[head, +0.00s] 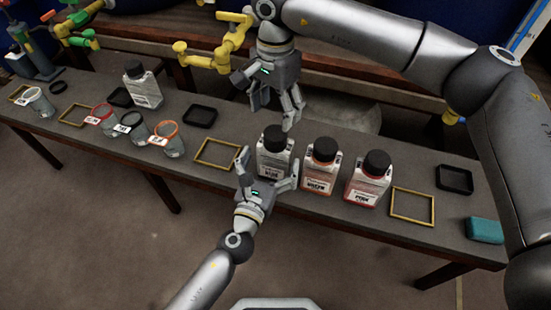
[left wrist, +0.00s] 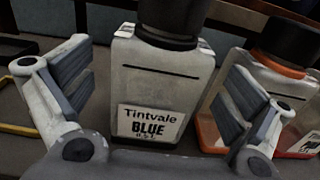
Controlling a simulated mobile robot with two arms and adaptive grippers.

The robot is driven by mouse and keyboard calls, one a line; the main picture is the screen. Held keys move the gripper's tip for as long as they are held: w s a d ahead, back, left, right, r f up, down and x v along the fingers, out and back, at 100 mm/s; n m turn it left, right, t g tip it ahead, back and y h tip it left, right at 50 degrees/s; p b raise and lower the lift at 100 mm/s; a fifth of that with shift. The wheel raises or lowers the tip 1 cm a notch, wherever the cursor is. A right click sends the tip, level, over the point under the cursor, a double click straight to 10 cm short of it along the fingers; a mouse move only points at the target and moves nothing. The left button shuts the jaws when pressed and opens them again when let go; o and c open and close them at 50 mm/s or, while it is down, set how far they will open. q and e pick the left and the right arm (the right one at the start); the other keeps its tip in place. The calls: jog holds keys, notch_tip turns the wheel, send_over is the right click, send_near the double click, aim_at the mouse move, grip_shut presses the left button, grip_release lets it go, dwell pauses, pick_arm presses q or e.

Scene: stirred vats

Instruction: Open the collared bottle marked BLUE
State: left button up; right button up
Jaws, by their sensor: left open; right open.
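The bottle marked BLUE (head: 275,153) stands upright on the bench, with a black cap (head: 275,133) on its neck. In the left wrist view the white bottle (left wrist: 162,85) shows its label "Tintvale BLUE" and the lower part of the black cap (left wrist: 172,18). My left gripper (head: 268,168) is open in front of the bottle, its fingers spread to either side of the body. In the left wrist view the left finger is clear of the bottle. My right gripper (head: 289,122) is open above and behind the cap, pointing down; I cannot tell whether it touches the cap.
Two bottles with red-orange collars, a middle one (head: 319,168) and a right one (head: 368,182), stand close to the right. A yellow frame (head: 413,190) and teal block (head: 485,230) lie farther right. Another yellow frame (head: 200,160) lies left, with several beakers beyond it.

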aim_at(275, 150)
pick_arm(q)
jog(key=shift+x, duration=1.8)
